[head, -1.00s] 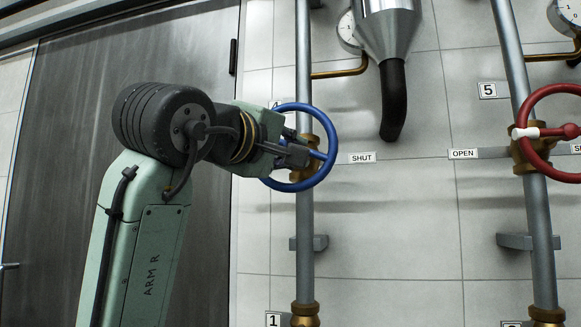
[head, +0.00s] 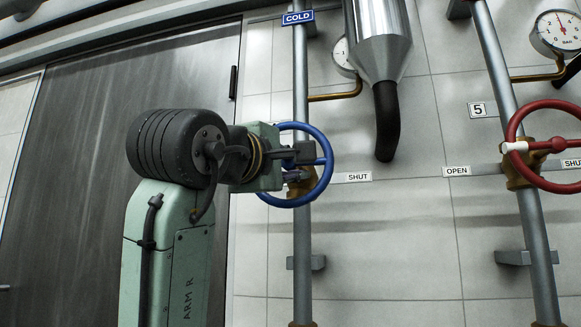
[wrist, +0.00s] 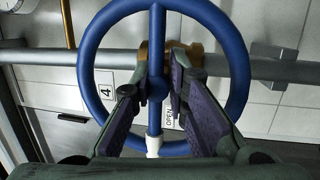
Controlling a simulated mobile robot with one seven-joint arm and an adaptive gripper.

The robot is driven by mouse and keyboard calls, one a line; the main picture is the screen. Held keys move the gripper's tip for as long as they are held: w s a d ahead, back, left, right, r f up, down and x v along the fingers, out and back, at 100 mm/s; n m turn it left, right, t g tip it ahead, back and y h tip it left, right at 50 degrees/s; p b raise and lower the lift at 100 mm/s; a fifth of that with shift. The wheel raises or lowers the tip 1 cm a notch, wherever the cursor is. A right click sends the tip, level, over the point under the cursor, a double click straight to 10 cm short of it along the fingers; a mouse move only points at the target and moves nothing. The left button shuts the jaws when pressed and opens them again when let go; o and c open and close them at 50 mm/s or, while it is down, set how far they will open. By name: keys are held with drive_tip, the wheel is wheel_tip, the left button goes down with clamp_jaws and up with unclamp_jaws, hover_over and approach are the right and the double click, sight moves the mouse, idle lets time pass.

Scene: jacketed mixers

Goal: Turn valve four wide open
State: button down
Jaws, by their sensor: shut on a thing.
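The blue handwheel (head: 328,176) is mounted on a brass valve on the vertical grey pipe. In the wrist view the blue wheel (wrist: 240,70) has a number 4 plate (wrist: 107,93) behind it. An OPEN label (wrist: 169,119) shows behind the wheel, close to its white-marked spoke end (wrist: 153,146). My gripper (head: 306,162) reaches the wheel from the left. In the wrist view my gripper (wrist: 160,82) has its fingers on both sides of the wheel's spoke near the hub, shut on it. The exact contact is partly hidden.
A red handwheel (head: 515,125) with a number 5 plate (head: 482,109) stands at right, its white mark beside an OPEN label (head: 456,171). A SHUT label (head: 358,176) is right of the blue wheel. A steel funnel with a black spout (head: 386,120) hangs between the pipes.

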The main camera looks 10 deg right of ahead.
drive_tip(key=shift+s+r, duration=0.1)
drive_tip(key=shift+r, duration=0.25)
drive_tip(key=c, duration=1.8)
unclamp_jaws()
drive_tip(key=shift+o, duration=0.7)
drive_tip(key=shift+f, duration=0.1)
drive_tip(key=shift+f, duration=0.1)
drive_tip(key=v, duration=1.2)
drive_tip(key=shift+d, duration=0.1)
